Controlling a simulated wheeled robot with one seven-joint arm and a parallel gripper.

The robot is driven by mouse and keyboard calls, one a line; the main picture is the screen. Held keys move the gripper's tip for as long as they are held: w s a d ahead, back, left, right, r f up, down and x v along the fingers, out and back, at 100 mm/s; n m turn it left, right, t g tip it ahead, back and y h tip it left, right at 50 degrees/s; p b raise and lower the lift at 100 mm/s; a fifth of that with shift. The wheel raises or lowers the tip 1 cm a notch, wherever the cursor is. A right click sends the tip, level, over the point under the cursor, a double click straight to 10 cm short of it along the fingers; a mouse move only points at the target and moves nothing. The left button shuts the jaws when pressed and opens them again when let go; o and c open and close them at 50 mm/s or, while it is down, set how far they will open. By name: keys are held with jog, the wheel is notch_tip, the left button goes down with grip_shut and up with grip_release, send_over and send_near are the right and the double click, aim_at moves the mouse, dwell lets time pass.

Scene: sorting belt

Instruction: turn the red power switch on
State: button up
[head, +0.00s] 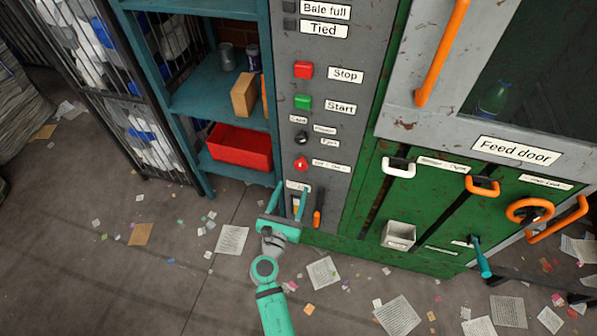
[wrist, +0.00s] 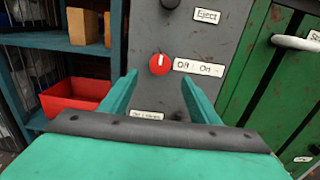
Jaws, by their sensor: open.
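The red power switch (head: 301,164) is a round knob low on the grey control panel (head: 340,55), below a black knob and the green Start button. In the wrist view the red switch (wrist: 159,64) shows a white mark pointing up, beside a label (wrist: 198,67) reading Off and On. My gripper (head: 287,205) is open, below the switch in the head view. In the wrist view its two fingers (wrist: 158,88) stand apart with the switch showing between and beyond their tips. Nothing is held, and I see no contact with the switch.
Blue shelves with a red bin (head: 240,147) and a cardboard box (head: 244,95) stand left of the panel. The green baler with a feed door and orange handle (head: 443,52) is to the right. An orange-handled lever (head: 318,207) is close to my gripper. Papers litter the floor.

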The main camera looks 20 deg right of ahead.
aim_at(300, 167)
jog(key=x, duration=0.8)
jog(key=shift+w+d, duration=0.25)
jog(key=shift+d, duration=0.05)
jog(key=c, duration=1.1)
